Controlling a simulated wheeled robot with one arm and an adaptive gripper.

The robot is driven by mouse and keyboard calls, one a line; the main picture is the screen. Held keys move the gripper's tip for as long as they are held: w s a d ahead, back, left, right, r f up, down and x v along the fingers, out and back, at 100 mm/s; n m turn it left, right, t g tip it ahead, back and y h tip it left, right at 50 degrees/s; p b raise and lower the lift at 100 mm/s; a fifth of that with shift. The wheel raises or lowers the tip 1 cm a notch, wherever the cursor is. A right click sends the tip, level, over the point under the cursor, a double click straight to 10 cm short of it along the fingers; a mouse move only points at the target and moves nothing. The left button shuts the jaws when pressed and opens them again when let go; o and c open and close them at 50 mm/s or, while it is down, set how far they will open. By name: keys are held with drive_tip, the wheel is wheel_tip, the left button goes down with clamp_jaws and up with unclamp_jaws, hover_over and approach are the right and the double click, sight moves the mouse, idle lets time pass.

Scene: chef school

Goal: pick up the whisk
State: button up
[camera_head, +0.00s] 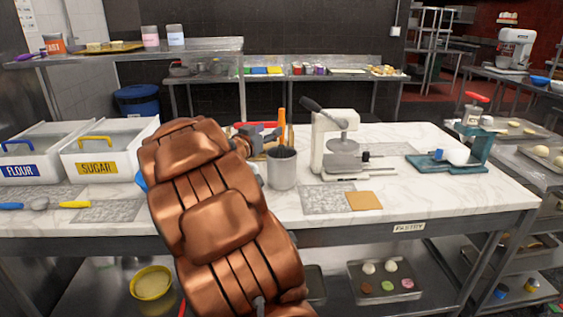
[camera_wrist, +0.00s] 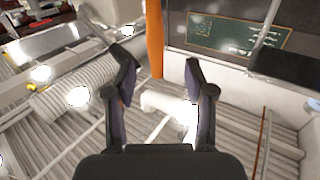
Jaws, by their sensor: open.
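A grey metal canister (camera_head: 282,170) stands upright on the marble counter. An upright orange handle (camera_head: 282,122) rises from it; its lower end is hidden inside, so I cannot tell for sure that it belongs to the whisk. My gripper (camera_head: 262,136) is beside this handle, just left of it and above the canister, partly hidden by my copper-coloured arm. In the wrist view my gripper (camera_wrist: 156,62) is open, its two dark fingers spread. The orange handle (camera_wrist: 154,38) shows upright between the fingertips, with no finger seen closed on it.
A white press-like machine (camera_head: 333,140) stands close right of the canister. Flour (camera_head: 22,150) and sugar bins (camera_head: 105,150) stand at the left. A teal scale-like device (camera_head: 475,150) is at the right. The marble between is mostly clear near the front edge.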

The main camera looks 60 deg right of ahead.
sight(280, 124)
drive_tip(key=shift+s+d+r+p, duration=0.1)
drive_tip(key=shift+d+p, duration=0.1)
drive_tip(key=shift+d, duration=1.4)
drive_tip(key=shift+s+d+p, duration=0.1)
drive_tip(key=shift+d+p, duration=0.1)
drive_tip(key=shift+d, duration=1.35)
drive_tip(key=shift+w+d, duration=0.2)
drive_tip(key=shift+d, duration=0.35)
clamp_jaws()
